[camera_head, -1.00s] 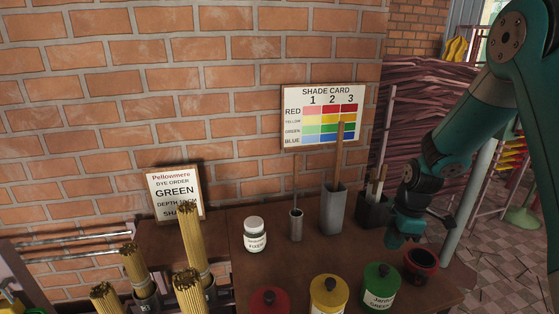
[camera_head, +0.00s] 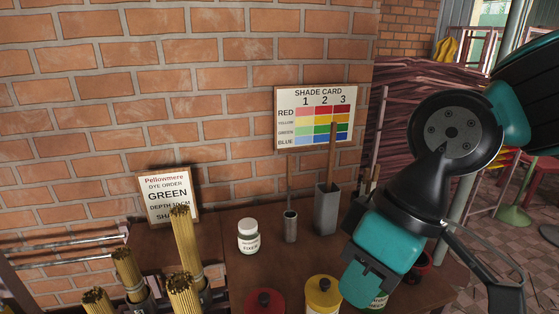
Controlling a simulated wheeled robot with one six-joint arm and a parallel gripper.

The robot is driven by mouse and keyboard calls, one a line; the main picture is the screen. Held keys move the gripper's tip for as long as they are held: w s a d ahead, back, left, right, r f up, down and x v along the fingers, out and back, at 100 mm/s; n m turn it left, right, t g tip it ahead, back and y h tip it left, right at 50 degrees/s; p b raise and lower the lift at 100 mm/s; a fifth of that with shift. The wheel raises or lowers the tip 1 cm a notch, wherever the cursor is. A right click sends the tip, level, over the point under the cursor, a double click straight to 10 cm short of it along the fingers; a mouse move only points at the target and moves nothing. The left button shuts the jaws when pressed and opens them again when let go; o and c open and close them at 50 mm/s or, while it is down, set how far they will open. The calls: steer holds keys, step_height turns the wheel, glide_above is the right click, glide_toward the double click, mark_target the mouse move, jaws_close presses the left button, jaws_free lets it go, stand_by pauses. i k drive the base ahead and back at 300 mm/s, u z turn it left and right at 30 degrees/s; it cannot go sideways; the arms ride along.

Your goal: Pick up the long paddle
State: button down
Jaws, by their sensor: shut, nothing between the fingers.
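A long wooden paddle (camera_head: 333,152) stands upright in a tall grey square holder (camera_head: 326,212) at the back of the table, its upper part in front of the shade card. Its lower end is hidden inside the holder. My gripper (camera_head: 358,284) is shut and empty. In the picture it is below and to the right of the holder, over the front jars, and apart from the paddle. The fingertips are hard to make out against the teal gripper body.
A thin rod stands in a round metal cup (camera_head: 290,226) left of the holder, beside a fixer jar (camera_head: 248,238). Red-lidded (camera_head: 265,301) and yellow-lidded (camera_head: 322,294) jars are in front. My gripper partly covers a green jar (camera_head: 378,301). Stick bundles (camera_head: 186,245) stand at left.

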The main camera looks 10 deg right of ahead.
mark_target(333, 125)
steer(key=z, duration=0.35)
steer(key=i, duration=0.55)
